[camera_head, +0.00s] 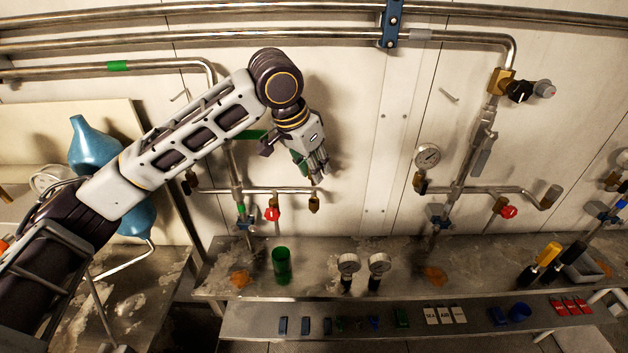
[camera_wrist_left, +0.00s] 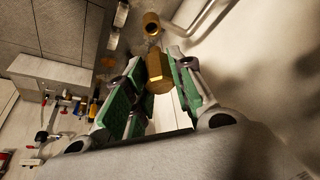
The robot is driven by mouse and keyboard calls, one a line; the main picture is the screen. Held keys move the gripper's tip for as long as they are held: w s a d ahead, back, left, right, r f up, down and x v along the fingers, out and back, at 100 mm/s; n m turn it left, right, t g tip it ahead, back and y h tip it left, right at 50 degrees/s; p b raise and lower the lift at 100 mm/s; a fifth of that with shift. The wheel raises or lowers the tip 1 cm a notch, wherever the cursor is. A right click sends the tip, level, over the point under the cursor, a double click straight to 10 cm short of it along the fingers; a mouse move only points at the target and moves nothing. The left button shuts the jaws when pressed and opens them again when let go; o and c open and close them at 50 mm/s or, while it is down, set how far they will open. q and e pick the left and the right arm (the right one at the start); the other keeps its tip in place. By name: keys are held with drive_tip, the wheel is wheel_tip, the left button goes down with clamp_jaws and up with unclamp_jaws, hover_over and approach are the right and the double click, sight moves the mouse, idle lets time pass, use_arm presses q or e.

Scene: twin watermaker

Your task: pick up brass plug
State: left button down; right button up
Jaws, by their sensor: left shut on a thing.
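The brass plug (camera_wrist_left: 159,74) sits between the green-padded fingers of my left gripper (camera_wrist_left: 155,62) in the left wrist view. My left gripper is shut on it. In the head view my left gripper (camera_head: 317,172) points down in front of the wall, just above a brass fitting (camera_head: 314,203) on the end of a pipe. That fitting also shows beyond the plug in the left wrist view (camera_wrist_left: 152,22), with a gap between them. The plug cannot be made out in the head view. My right gripper is not in view.
The steel bench below holds a green cup (camera_head: 282,266), two gauges (camera_head: 348,265) and screwdrivers (camera_head: 545,258). A red-handled valve (camera_head: 272,214) is left of the brass fitting. A lower shelf (camera_head: 240,320) carries several small parts.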

use_arm(q)
drive_tip(key=shift+r, duration=1.65)
drive_tip(key=c, duration=1.8)
unclamp_jaws()
clamp_jaws()
